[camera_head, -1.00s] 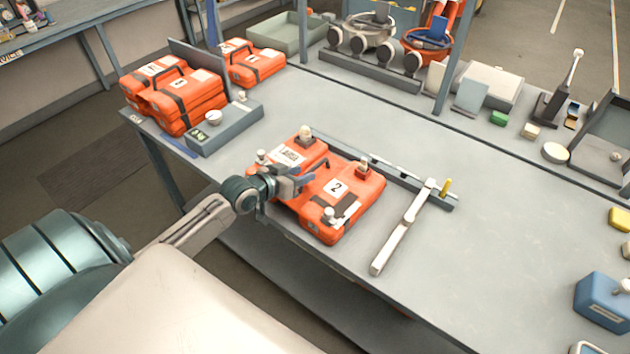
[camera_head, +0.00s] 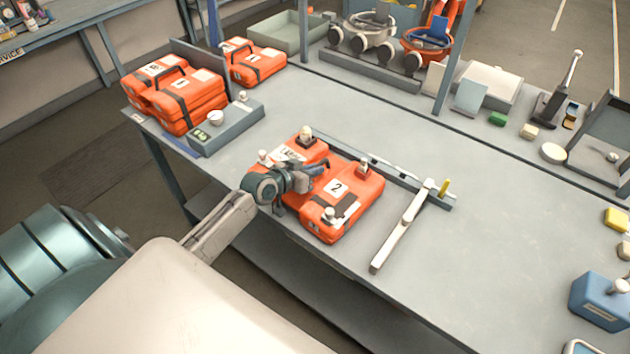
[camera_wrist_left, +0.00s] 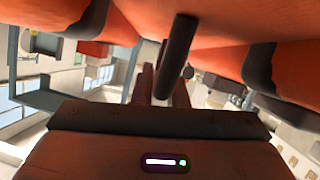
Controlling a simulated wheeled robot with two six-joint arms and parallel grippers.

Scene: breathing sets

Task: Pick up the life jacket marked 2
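The orange life jacket marked 2 (camera_head: 367,190) lies flat on the grey bench, with a white "2" label, dark straps and pale-topped fittings. In the left wrist view, orange jacket surface (camera_wrist_left: 240,22) fills the top. A dark bar-like piece (camera_wrist_left: 177,55) crosses in front of the narrow fingers (camera_wrist_left: 162,88). My right gripper is not in view.
A pale hinged bar (camera_head: 402,228) lies right of the jacket, with a grey rail (camera_head: 405,178) behind it. Orange cases (camera_head: 188,100) and a grey box (camera_head: 228,126) stand at the left. A blue container (camera_head: 602,300) is at the right. The bench between is clear.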

